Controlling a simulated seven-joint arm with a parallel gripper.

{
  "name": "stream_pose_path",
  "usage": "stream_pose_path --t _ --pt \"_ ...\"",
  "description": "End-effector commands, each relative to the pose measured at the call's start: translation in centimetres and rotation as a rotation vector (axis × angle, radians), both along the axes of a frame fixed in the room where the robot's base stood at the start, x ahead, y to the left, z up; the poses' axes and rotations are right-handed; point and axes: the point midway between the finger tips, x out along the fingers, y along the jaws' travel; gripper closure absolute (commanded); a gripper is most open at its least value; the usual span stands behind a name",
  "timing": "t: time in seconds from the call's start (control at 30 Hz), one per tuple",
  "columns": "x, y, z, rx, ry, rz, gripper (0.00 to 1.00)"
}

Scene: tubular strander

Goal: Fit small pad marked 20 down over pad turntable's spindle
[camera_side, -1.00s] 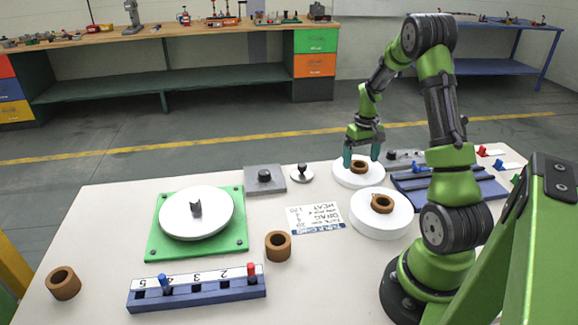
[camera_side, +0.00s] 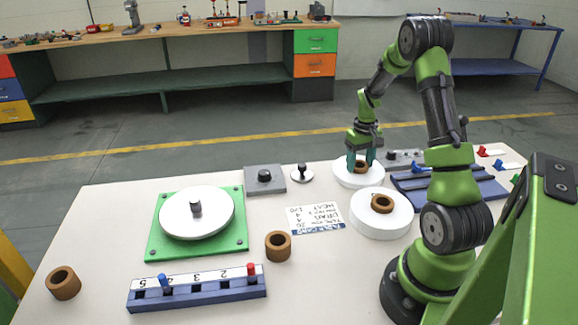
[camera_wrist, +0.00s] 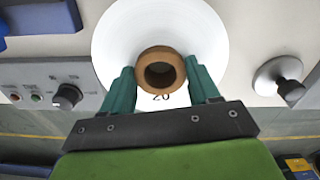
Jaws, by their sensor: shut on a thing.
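The small pad marked 20 is a white disc (camera_side: 345,178) with a brown ring at its centre (camera_wrist: 161,68). In the wrist view the disc (camera_wrist: 200,30) shows the number 20 beside the ring. My gripper (camera_side: 361,163) points down over it, its teal fingers shut on the brown ring from both sides; the disc still appears to rest at table level. The pad turntable is a white round plate (camera_side: 180,222) on a green square base (camera_side: 238,235), at the left. Its dark spindle (camera_side: 195,209) stands up bare at the plate's middle.
A larger white pad with a brown ring (camera_side: 380,225) stands close in front. A printed card (camera_side: 315,219), a loose brown ring (camera_side: 278,246), a grey knob plate (camera_side: 265,179) and a small knobbed disc (camera_side: 302,173) lie between pad and turntable. A blue numbered rack (camera_side: 197,291) lies in front.

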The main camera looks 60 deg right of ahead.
Motion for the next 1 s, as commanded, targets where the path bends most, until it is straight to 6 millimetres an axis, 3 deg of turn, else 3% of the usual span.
stream_pose_path --t 0.17,0.5,0.67,0.77,1.0 --pt "0.1 -0.1 1.2 -0.004 -0.004 0.0 0.76" --pt "0.1 0.0 7.8 -0.004 -0.004 0.001 0.76" --pt "0.6 0.5 9.6 -0.001 -0.002 0.02 0.76" --pt "2.2 2.2 9.5 0.008 0.008 0.072 0.76" --pt "10.4 9.2 8.7 -0.001 0.019 0.316 0.76"
